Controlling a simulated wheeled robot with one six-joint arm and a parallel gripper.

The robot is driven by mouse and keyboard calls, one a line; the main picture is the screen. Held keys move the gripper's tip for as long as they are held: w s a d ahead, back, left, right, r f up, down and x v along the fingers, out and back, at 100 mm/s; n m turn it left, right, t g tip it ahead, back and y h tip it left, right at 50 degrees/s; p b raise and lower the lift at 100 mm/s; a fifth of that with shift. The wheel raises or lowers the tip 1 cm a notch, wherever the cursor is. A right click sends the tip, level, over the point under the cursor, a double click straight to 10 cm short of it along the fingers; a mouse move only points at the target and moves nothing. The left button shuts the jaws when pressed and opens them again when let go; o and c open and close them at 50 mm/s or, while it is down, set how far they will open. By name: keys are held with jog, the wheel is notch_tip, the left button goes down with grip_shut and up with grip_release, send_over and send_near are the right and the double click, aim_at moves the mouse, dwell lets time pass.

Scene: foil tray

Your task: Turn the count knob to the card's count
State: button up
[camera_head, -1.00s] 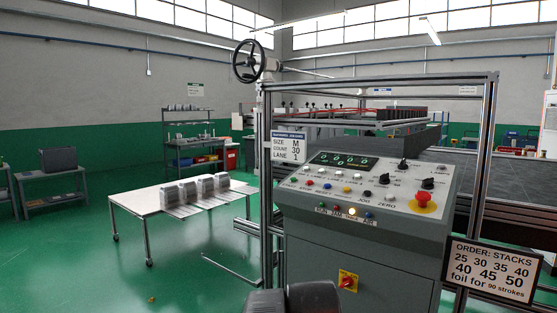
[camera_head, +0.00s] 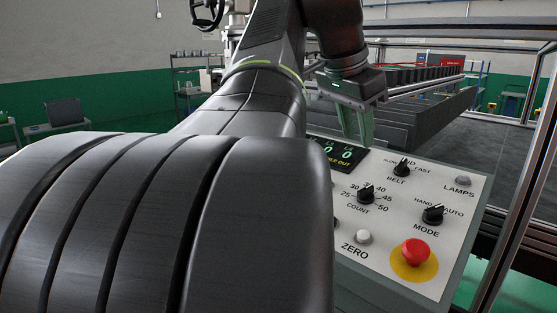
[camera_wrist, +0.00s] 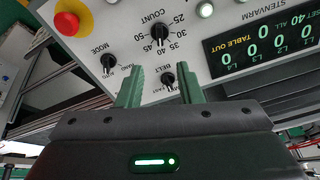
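The black count knob (camera_head: 365,193) is on the sloped control panel (camera_head: 390,262), inside a scale from 25 to 50. It also shows in the wrist view (camera_wrist: 158,32), where its pointer appears to be at 40. The panel display (camera_wrist: 262,42) seems to read SET 40. My gripper (camera_head: 357,128) is above the far part of the panel, apart from the count knob. In the wrist view its two green fingers (camera_wrist: 160,88) are apart and empty, with the belt knob (camera_wrist: 168,80) seen between them. The card is out of view now; earlier it reads COUNT 30.
The mode knob (camera_head: 433,215), white zero button (camera_head: 363,237) and red emergency button (camera_head: 415,251) are near the count knob. Metal frame posts (camera_head: 520,190) stand at the right. My arm hides the left of the panel.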

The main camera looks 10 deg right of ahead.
aim_at(367, 188)
jog(key=x, duration=1.3)
jog(key=shift+d+f, duration=0.1)
grip_shut()
